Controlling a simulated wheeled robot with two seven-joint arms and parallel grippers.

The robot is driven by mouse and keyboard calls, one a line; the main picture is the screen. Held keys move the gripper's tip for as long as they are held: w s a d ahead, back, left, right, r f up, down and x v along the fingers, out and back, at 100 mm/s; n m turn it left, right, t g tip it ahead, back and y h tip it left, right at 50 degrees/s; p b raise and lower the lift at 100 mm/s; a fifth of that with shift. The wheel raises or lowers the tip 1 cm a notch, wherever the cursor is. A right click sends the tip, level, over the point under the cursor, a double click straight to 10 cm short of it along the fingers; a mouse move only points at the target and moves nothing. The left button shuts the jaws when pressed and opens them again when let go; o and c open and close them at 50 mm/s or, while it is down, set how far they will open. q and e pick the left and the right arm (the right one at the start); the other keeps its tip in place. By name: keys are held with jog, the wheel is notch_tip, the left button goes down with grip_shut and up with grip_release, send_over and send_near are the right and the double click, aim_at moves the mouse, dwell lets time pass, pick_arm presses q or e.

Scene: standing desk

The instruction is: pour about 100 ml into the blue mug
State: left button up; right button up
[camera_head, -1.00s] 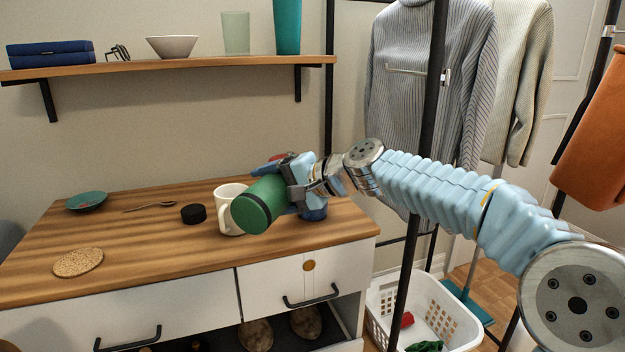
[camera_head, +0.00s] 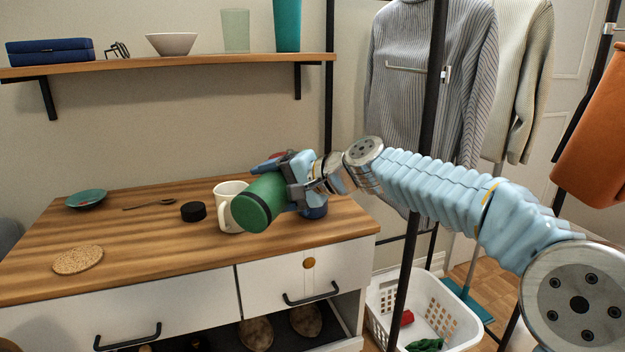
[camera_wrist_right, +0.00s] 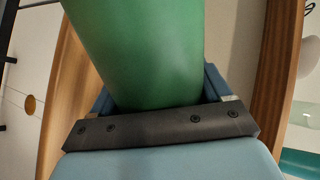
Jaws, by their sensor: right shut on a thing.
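My right gripper (camera_head: 296,186) is shut on a green bottle (camera_head: 259,203) and holds it tilted above the desktop, its base end toward the camera. The green bottle (camera_wrist_right: 145,50) fills the middle of the right wrist view, between the jaws (camera_wrist_right: 160,125). A blue mug (camera_head: 315,209) stands on the desk behind and below the gripper, mostly hidden by it. I cannot see the bottle's mouth or any liquid. A white mug (camera_head: 228,192) stands left of the bottle and is partly covered by it. My left gripper is not in view.
On the desk (camera_head: 130,240) are a black lid (camera_head: 193,212), a cork coaster (camera_head: 78,260), a spoon (camera_head: 148,204) and a teal dish (camera_head: 87,199). A shelf (camera_head: 190,61) with several items hangs above. A laundry basket (camera_head: 440,310) stands right.

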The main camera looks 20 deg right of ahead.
jog(key=b, duration=0.1)
jog(key=f+n+t+b, duration=0.1)
jog(key=f+n+h+b, duration=0.1)
jog(key=shift+s+a+f+b, duration=0.2)
jog(key=shift+s+a+b, duration=0.1)
jog(key=shift+b, duration=0.1)
jog(key=shift+w+d+r, duration=0.15)
jog(key=shift+f+n+t+b, duration=0.3)
jog(key=shift+f+n+b, duration=0.1)
jog(key=shift+b, duration=0.25)
jog(key=shift+w+d+f+b, duration=0.1)
jog(key=shift+w+d+b, duration=0.05)
jog(key=shift+b, duration=0.25)
jog(key=shift+w+d+n, duration=0.1)
jog(key=shift+n, duration=0.2)
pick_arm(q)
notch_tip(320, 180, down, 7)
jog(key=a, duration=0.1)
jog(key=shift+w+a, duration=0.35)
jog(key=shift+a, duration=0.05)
pick_arm(e)
jog(key=shift+r, duration=0.25)
